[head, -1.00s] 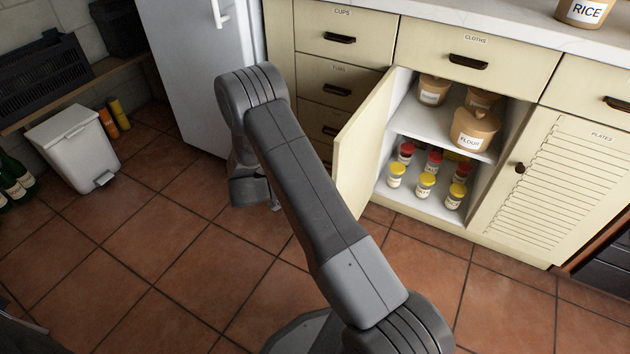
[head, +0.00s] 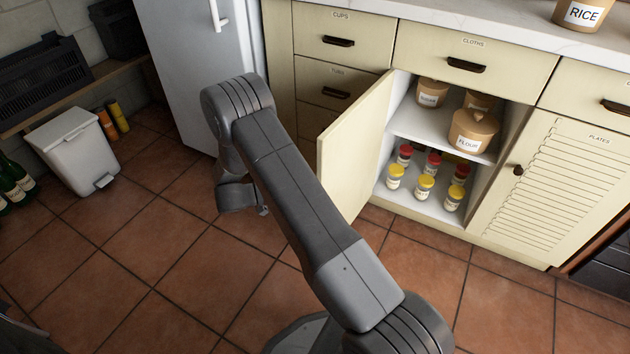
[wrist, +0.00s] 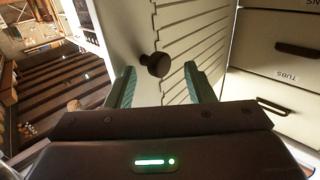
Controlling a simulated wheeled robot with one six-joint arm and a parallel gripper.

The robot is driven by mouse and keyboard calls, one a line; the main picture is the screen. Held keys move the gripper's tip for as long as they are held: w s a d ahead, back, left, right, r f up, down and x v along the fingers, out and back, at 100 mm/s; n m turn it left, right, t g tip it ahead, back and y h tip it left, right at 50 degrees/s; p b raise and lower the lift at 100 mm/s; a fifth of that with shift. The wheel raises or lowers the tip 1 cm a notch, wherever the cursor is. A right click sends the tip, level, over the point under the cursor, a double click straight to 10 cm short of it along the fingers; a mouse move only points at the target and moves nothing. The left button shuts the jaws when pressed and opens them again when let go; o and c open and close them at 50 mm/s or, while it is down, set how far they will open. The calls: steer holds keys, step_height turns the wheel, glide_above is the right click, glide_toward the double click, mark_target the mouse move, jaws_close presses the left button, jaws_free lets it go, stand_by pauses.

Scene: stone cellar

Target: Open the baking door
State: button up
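The baking door (head: 355,148) is a cream cupboard door standing open, swung out from its left side. The head view shows its plain inner face. The wrist view shows its slatted outer face (wrist: 178,45) with a dark round knob (wrist: 155,65). My gripper (wrist: 163,75) is open at the outer side of the door. Its two green fingers stand wide apart, with the knob between them in the picture and clear space on each side. Whether the fingers reach past the knob is unclear.
The open cupboard (head: 405,125) holds a flour pot (head: 472,133), other pots and several small jars. Drawers (head: 335,92) stand left of the door, and the fridge (head: 195,70) beyond them. A white bin (head: 78,148) stands far left. The tiled floor (head: 165,260) is clear.

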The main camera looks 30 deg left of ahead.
steer(key=p+v, duration=0.1)
steer(key=v, duration=0.9)
steer(key=shift+s, duration=0.35)
steer(key=shift+r, duration=0.15)
